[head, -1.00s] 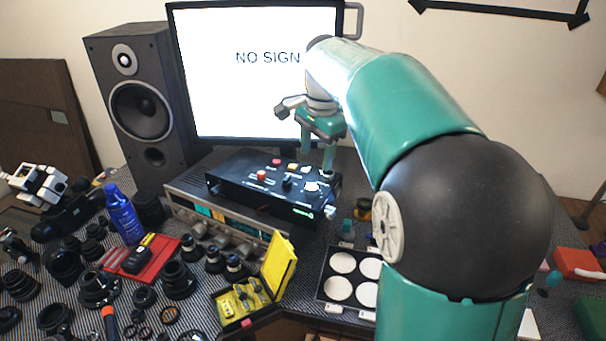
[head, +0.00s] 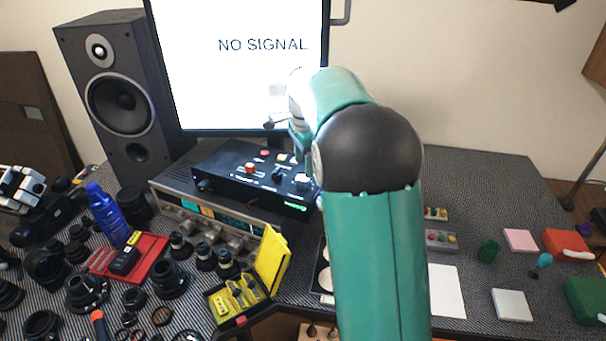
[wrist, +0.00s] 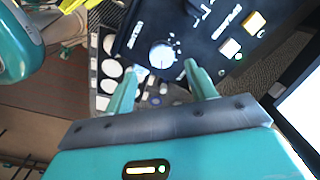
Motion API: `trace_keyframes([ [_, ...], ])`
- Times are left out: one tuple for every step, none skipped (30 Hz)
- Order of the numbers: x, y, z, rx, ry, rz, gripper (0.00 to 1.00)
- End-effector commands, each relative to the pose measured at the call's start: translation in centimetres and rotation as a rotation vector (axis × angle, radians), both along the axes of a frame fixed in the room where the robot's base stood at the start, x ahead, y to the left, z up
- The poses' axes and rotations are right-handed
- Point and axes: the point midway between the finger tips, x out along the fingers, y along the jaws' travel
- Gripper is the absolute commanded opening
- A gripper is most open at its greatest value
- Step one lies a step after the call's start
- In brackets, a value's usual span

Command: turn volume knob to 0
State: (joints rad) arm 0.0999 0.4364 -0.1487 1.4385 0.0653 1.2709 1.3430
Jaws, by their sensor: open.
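A black control box (head: 235,178) stands on a silver receiver in front of the monitor. On its top right is a round white knob (head: 303,182), which also shows with scale marks around it in the wrist view (wrist: 162,55). In the head view my arm hides most of the gripper.
A black knob (head: 278,174), a red button (head: 250,168) and a pale button (wrist: 229,47) are close by on the box. The monitor (head: 240,85) stands behind, a speaker (head: 122,100) to the left. An open yellow case (head: 272,262) and lens parts crowd the front left.

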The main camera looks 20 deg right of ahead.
Motion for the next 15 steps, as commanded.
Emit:
trace_keyframes([
  [0.0,0.0,-1.1,0.001,0.005,0.0,0.56],
  [0.1,0.0,-1.7,0.001,0.004,0.0,0.56],
  [0.1,0.0,-2.3,0.001,0.004,0.0,0.56],
  [0.1,0.1,-2.8,0.001,0.003,0.0,0.56],
  [0.2,0.1,-3.2,0.001,0.003,0.001,0.56],
  [0.2,0.1,-3.7,0.001,0.003,0.001,0.56],
  [0.3,0.1,-4.0,0.001,0.002,0.001,0.56],
  [0.3,0.1,-4.3,0.001,0.002,0.001,0.56],
  [0.3,0.1,-4.5,0.001,0.002,0.001,0.56],
  [0.3,0.1,-4.7,0.001,0.002,0.001,0.56],
  [0.4,0.1,-4.8,0.001,0.002,0.001,0.56],
  [0.4,0.1,-4.9,0.001,0.001,0.001,0.56],
  [0.4,0.1,-4.9,0.001,0.001,0.001,0.56],
  [0.4,0.1,-4.9,0.001,0.001,0.001,0.56],
  [0.4,0.1,-4.9,0.001,0.0,0.001,0.56],
])
